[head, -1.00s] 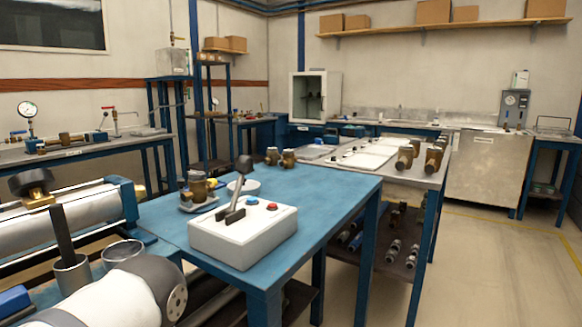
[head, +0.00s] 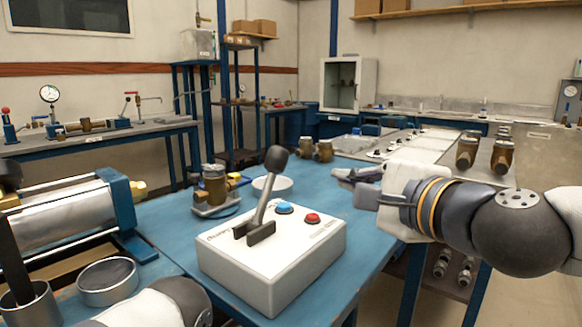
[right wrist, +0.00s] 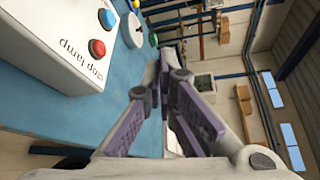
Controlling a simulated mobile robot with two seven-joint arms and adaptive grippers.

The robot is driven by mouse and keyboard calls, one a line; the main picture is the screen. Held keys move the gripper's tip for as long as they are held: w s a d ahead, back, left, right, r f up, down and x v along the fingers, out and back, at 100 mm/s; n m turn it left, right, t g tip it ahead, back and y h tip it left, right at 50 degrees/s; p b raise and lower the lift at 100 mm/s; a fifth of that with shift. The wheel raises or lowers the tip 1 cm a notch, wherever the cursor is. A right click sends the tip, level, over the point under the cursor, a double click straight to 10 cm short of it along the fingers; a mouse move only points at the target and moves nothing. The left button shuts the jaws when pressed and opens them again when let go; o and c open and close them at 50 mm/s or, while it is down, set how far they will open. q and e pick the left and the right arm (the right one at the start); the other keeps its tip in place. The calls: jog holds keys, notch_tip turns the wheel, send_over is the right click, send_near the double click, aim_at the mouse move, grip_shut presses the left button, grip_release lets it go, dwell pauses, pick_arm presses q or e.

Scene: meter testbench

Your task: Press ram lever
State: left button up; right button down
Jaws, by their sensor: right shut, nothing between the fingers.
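The ram lever (head: 264,192) is a grey handle with a dark knob, standing tilted up from a slot on the white control box (head: 270,272). The box has a blue button (head: 284,208) and a red button (head: 312,218) beside the lever. My right gripper (head: 342,177) comes in from the right over the blue table, to the right of the box and apart from the lever. It is shut and empty; its purple-padded fingers (right wrist: 165,65) show in the right wrist view with the box's corner at upper left. My left gripper is out of view.
A large metal cylinder (head: 62,230) and a metal cup (head: 107,282) are at the left. Brass fittings (head: 324,151) stand at the table's back.

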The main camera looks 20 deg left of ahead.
aim_at(268, 190)
jog(key=x, duration=1)
jog(key=shift+r, duration=0.1)
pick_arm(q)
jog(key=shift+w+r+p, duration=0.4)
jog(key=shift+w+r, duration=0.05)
pick_arm(e)
jog(key=s, duration=0.1)
jog(key=s+a+r, duration=0.1)
jog(key=s, duration=0.1)
jog(key=shift+s+a+r, duration=0.15)
jog(key=shift+s+a, duration=0.05)
jog(key=shift+a, duration=0.2)
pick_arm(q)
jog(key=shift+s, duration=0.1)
